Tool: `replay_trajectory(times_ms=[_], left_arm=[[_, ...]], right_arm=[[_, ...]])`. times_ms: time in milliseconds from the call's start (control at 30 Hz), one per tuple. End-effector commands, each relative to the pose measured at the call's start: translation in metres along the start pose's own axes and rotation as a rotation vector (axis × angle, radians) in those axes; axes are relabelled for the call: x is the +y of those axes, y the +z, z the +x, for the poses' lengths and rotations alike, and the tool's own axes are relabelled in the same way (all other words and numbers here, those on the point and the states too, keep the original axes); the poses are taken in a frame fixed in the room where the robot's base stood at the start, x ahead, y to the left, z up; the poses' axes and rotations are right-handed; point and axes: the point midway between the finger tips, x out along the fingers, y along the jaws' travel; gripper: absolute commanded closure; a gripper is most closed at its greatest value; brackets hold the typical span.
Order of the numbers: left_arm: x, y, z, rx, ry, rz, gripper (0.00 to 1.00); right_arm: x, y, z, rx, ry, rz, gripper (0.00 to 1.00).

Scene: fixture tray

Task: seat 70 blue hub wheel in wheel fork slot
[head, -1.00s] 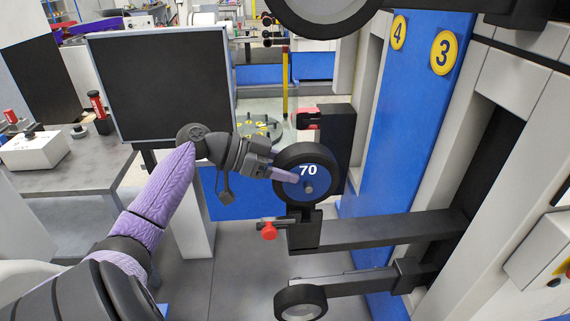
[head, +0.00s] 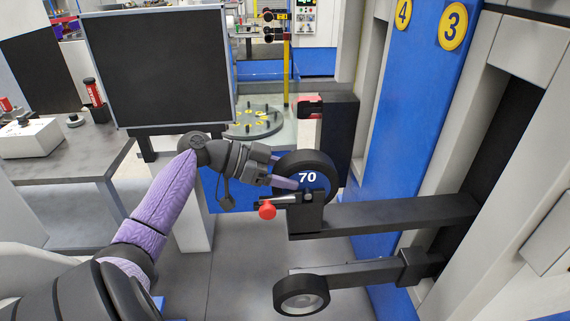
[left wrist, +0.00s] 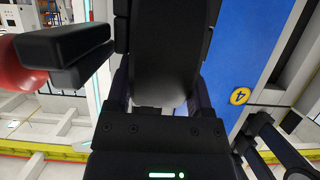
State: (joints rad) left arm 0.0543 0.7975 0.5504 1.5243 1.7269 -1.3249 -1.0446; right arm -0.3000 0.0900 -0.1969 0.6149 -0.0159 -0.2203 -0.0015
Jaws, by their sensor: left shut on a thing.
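The 70 wheel (head: 318,165), with a black tyre and blue hub, stands upright in the head view. My left gripper (head: 284,178) is shut on it from the left. In the left wrist view the dark tyre (left wrist: 166,60) fills the middle between the fingers. The dark wheel fork (head: 305,215) stands at the left end of a horizontal bar. Its near plate covers the lower hub and tyre, so the wheel's lower part is within or behind the fork. Its depth in the slot is hidden. A red knob (head: 267,209) projects left of the fork. My right gripper is not in view.
The dark bar (head: 400,214) runs right to the machine. Below it, another arm carries a wheel (head: 301,295). A black post with a red part (head: 311,107) stands behind. A blue panel (head: 410,120) rises at right. A dark board (head: 158,68) stands at left.

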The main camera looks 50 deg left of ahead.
Motion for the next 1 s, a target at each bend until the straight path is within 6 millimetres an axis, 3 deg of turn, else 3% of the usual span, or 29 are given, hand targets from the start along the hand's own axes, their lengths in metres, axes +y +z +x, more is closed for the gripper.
replay_trajectory(times_ms=[367, 400, 533, 767, 867, 1000], left_arm=[[0.001, 0.010, 0.004, -0.010, 0.005, -0.008, 1.00], [0.001, 0.011, 0.004, -0.012, 0.006, -0.009, 0.28], [0.002, 0.012, 0.004, -0.014, 0.008, -0.012, 0.01], [0.002, 0.012, 0.004, -0.017, 0.009, -0.017, 0.00], [0.002, -0.001, -0.001, -0.017, 0.009, -0.016, 0.00], [0.001, -0.034, -0.015, -0.012, 0.005, -0.011, 0.00]], right_arm=[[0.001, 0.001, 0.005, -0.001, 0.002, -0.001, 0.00], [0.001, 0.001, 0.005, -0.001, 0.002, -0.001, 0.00], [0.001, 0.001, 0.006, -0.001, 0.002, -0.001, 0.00], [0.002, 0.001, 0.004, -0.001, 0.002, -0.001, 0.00], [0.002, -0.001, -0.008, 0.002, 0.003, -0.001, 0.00], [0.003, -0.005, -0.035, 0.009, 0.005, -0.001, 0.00]])
